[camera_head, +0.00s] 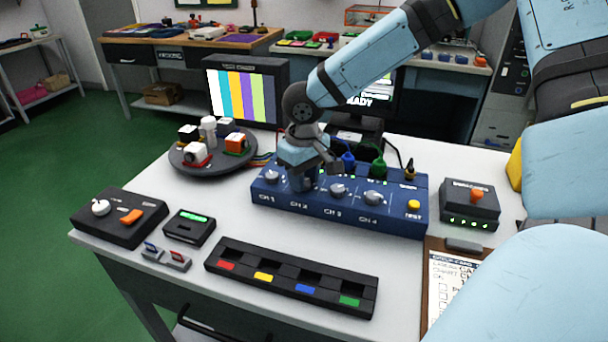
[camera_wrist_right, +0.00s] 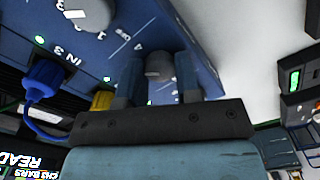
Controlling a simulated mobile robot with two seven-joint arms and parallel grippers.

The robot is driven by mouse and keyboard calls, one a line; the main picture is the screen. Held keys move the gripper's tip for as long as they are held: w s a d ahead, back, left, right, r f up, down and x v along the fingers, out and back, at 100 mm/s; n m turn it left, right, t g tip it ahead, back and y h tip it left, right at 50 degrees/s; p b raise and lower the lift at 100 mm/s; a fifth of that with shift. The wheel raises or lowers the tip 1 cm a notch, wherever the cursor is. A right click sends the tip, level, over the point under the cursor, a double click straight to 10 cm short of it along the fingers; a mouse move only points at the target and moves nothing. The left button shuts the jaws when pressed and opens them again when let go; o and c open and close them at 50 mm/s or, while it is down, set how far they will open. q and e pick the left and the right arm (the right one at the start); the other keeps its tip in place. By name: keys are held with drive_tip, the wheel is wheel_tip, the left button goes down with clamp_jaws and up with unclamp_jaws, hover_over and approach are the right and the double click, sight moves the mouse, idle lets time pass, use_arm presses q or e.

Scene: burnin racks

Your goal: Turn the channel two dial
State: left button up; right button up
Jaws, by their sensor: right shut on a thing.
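The blue channel box (camera_head: 395,215) stands on the table with a row of grey dials along its front part. My right gripper (camera_head: 303,184) points down at the channel two place and hides that dial in the head view. In the right wrist view the right gripper (camera_wrist_right: 158,75) is shut on the channel two dial (camera_wrist_right: 157,62), with a finger on each side. The channel one dial (camera_head: 272,177) is to its left, and the channel three dial (camera_head: 338,190) and channel four dial (camera_head: 374,198) are to its right. My left gripper is not in view.
Cables with a blue plug (camera_head: 348,160) and a green plug (camera_head: 378,168) rise behind the dials. A yellow button (camera_head: 413,205) sits on the box's right end. A black slotted tray (camera_head: 285,283) lies in front, a round turntable (camera_head: 180,160) behind left, and a clipboard (camera_head: 433,290) at right.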

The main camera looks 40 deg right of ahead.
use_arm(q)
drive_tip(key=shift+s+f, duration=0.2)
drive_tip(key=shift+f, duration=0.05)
use_arm(e)
drive_tip(key=o, duration=0.9)
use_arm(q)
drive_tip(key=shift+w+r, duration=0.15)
use_arm(e)
drive_tip(key=shift+r, duration=0.2)
wheel_tip(320, 180, up, 2)
drive_tip(key=shift+r+p, duration=0.15)
drive_tip(key=shift+p, duration=0.4)
wheel_tip(320, 180, up, 4)
drive_tip(key=shift+r+p, duration=0.1)
drive_tip(key=shift+p, duration=0.55)
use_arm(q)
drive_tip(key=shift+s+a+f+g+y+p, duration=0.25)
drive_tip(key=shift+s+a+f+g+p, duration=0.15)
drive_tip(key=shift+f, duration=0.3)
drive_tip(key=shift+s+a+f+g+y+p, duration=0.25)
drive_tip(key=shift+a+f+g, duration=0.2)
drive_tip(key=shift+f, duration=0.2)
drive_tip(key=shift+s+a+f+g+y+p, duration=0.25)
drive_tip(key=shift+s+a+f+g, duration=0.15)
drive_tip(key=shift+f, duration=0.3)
use_arm(e)
drive_tip(key=shift+r, duration=3.5)
